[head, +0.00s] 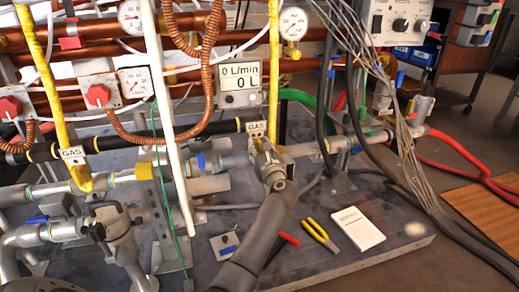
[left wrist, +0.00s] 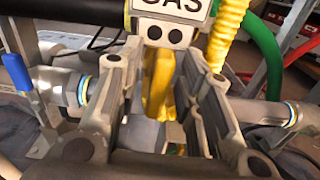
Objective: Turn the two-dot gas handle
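The two-dot gas handle is a yellow lever (left wrist: 160,90) below a white GAS label with two black dots (left wrist: 165,32) in the left wrist view. The same label (head: 256,128) shows mid-picture in the head view. My left gripper (head: 262,150) is at the valve under this label, its arm rising from the bottom. In the left wrist view, its two fingers (left wrist: 155,65) stand apart, one on each side of the yellow handle, with visible gaps. The handle is mostly hidden by the gripper in the head view. My right gripper is not in view.
Another GAS label (head: 73,155) marks a valve at left. A white upright pipe (head: 165,120) and a yellow hose (head: 274,65) stand close to the gripper. Yellow-handled pliers (head: 320,235) and a white box (head: 357,229) lie on the grey base board (head: 400,240).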

